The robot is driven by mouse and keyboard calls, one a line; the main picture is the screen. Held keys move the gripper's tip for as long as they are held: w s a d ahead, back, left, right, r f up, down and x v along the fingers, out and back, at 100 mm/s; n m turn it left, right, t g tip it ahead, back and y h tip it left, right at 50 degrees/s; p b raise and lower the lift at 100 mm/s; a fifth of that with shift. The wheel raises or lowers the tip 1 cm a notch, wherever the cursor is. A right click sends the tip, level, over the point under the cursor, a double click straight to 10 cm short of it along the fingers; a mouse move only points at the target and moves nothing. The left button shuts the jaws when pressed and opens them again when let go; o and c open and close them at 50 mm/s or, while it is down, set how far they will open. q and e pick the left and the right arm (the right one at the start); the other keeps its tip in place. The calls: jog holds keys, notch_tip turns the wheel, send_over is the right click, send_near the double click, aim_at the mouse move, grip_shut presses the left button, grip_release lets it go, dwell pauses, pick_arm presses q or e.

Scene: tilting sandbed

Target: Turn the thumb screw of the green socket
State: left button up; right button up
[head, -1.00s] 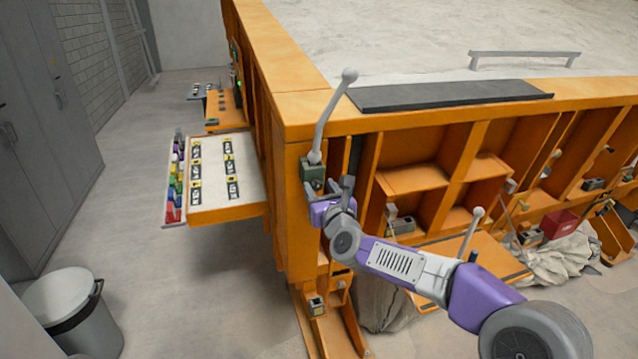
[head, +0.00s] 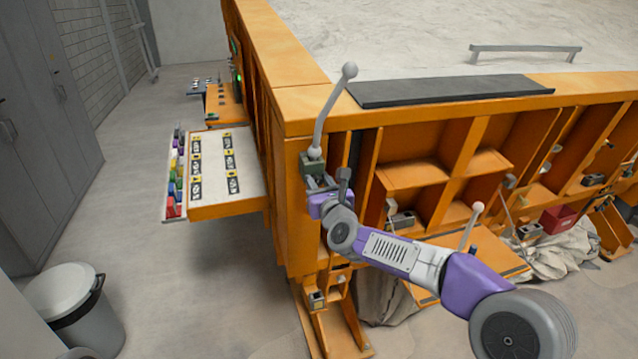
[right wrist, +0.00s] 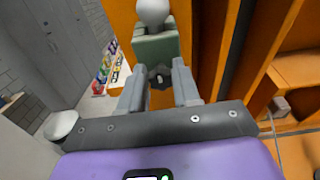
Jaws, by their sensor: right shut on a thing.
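The green socket (head: 312,165) is fixed on the front corner of the orange sandbed frame, with a grey ball-topped lever (head: 331,110) standing up from it. In the right wrist view the socket (right wrist: 156,47) is straight ahead, and its dark thumb screw (right wrist: 160,76) sits below it, between my fingertips. My right gripper (head: 322,184) is just under the socket in the head view. It is shut on the thumb screw, with one finger on each side (right wrist: 158,84). In the head view my fingers hide the screw. My left gripper is not in view.
A white-topped tray (head: 250,185) with labelled black blocks sticks out left of the corner, beside a row of coloured pieces (head: 176,180). A second lever (head: 471,225) stands lower right. A bin (head: 75,300) is at lower left. The floor between is clear.

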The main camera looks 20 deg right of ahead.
jog(key=shift+a+n, duration=0.1)
jog(key=shift+n, duration=0.2)
jog(key=shift+w+a+f+n+t+h+b, duration=0.1)
jog(key=shift+f+n+t+h+b, duration=0.4)
jog(key=shift+n+b, duration=3.2)
jog(key=shift+s+d+f+n+t+y+b, duration=0.1)
jog(key=shift+n+t+b, duration=0.7)
jog(key=shift+n, duration=5.55)
jog(key=shift+w+a+f+n+t+h+b, duration=0.1)
jog(key=shift+f+n+t+h+b, duration=0.35)
jog(key=shift+n+b, duration=3.25)
jog(key=n+p, duration=0.2)
jog(key=n, duration=0.1)
jog(key=shift+r+p, duration=0.2)
jog(key=shift+p, duration=0.1)
jog(key=o, duration=0.9)
jog(key=shift+o, duration=0.2)
